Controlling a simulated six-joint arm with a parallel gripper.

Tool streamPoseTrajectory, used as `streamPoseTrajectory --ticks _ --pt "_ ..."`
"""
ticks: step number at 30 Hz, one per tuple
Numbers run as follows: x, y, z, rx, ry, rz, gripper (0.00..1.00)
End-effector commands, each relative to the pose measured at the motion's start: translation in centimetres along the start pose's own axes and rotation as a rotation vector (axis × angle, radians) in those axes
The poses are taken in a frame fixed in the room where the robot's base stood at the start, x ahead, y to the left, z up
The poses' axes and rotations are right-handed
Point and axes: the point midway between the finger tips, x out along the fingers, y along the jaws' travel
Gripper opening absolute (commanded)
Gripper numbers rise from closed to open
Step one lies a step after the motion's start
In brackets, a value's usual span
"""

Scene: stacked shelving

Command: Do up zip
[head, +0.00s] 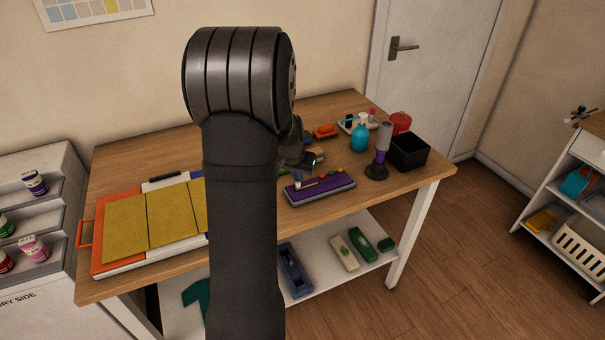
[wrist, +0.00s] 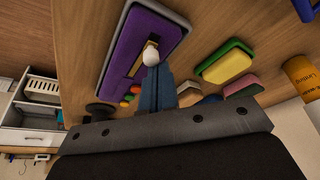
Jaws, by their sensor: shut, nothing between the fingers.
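A purple padded board (head: 320,190) in a grey frame lies near the table's front edge, right of my arm. It also fills the upper middle of the wrist view (wrist: 140,28). A tan strip (wrist: 138,62), apparently the zip track, runs along it, with a pale rounded knob (wrist: 151,55), perhaps the zip pull, at one end. My gripper (wrist: 154,70) is shut and empty, its blue fingertips right by the knob; I cannot tell whether they touch. In the head view, my arm hides much of my gripper (head: 296,179), above the board's left end.
A purple-grey stand (head: 382,150), a black open box (head: 409,152) and a teal bottle (head: 359,138) stand to the right. A yellow-panelled board (head: 125,222) lies at left. A yellow-green block (wrist: 228,62) lies beside the purple board in the wrist view.

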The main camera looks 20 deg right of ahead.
Motion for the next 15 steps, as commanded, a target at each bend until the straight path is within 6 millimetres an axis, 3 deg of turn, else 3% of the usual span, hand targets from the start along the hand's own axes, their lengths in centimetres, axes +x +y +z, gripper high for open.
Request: streamPoseTrajectory --ticks 10,15 --pt "-0.03 -0.33 0.45 -0.001 -0.004 0.001 0.0" --pt "0.3 -0.31 -0.5 0.001 -0.003 0.002 0.0"
